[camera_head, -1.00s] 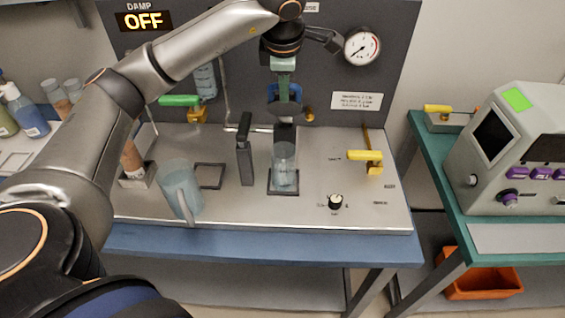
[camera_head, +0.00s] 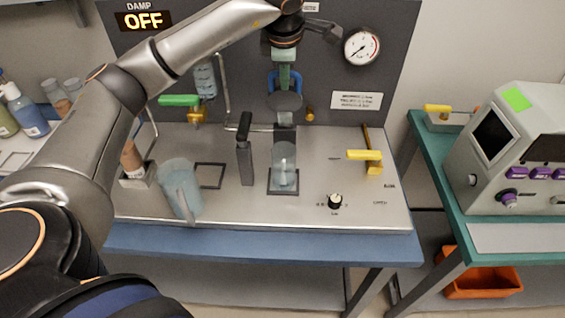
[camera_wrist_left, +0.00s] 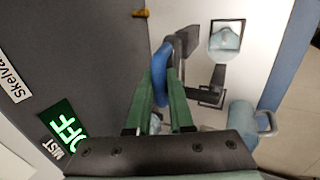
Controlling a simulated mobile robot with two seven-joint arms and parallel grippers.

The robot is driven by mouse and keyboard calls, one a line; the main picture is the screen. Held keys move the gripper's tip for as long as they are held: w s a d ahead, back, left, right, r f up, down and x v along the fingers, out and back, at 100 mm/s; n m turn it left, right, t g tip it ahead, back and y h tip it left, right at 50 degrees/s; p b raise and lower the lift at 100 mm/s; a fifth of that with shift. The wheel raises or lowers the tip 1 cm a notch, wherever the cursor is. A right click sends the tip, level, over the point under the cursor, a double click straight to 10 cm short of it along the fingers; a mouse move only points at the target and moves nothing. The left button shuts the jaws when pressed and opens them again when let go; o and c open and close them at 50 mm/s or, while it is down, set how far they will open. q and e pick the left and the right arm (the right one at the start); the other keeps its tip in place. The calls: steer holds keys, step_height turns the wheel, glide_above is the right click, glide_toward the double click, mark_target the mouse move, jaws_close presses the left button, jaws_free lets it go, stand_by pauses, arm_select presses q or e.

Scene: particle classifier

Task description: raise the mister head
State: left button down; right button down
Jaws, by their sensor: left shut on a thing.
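The beaker also shows in the left wrist view (camera_wrist_left: 225,38). My right gripper is not in view.
A black lever (camera_head: 245,150) stands left of the beaker, and a blue jug (camera_head: 181,190) is at front left. Yellow-handled (camera_head: 365,156) and green-handled (camera_head: 180,100) valves flank the station. A gauge (camera_head: 362,46) is on the panel.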

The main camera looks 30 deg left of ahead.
arm_select(q)
steer(key=shift+w+a, duration=0.1)
steer(key=shift+w, duration=0.05)
steer(key=shift+w+a+r, duration=0.15)
steer(key=shift+w+a, duration=0.3)
steer(key=shift+w, duration=0.2)
steer(key=shift+w+a, duration=0.1)
steer(key=shift+w, duration=0.2)
steer(key=shift+w+a+t+y, duration=0.3)
steer(key=shift+w+a+t, duration=0.3)
steer(key=shift+w, duration=0.35)
steer(key=c, duration=0.8)
jaws_free()
steer(key=shift+s, duration=0.1)
